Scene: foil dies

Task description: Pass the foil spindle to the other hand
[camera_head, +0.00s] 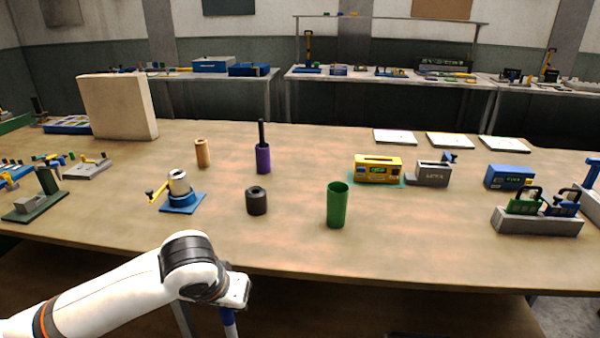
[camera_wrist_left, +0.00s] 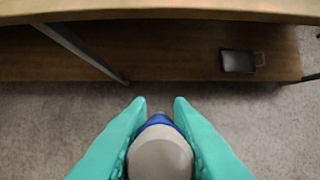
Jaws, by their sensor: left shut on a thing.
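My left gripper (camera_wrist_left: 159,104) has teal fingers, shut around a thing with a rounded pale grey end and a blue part. I take this held thing to be the foil spindle (camera_wrist_left: 160,155). In the head view a blue and white piece of it (camera_head: 229,322) hangs below my left wrist (camera_head: 236,291), in front of the table's near edge and clear of the tabletop. Its lower end is cut off by the frame. My right gripper is in neither view.
The wooden table (camera_head: 300,240) carries a green cup (camera_head: 337,206), a black cylinder (camera_head: 256,203), a purple cylinder with a black rod (camera_head: 263,158), a tan cylinder (camera_head: 202,153) and a blue-based crank fixture (camera_head: 181,194). Yellow and blue boxed devices stand at right. The front middle is bare.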

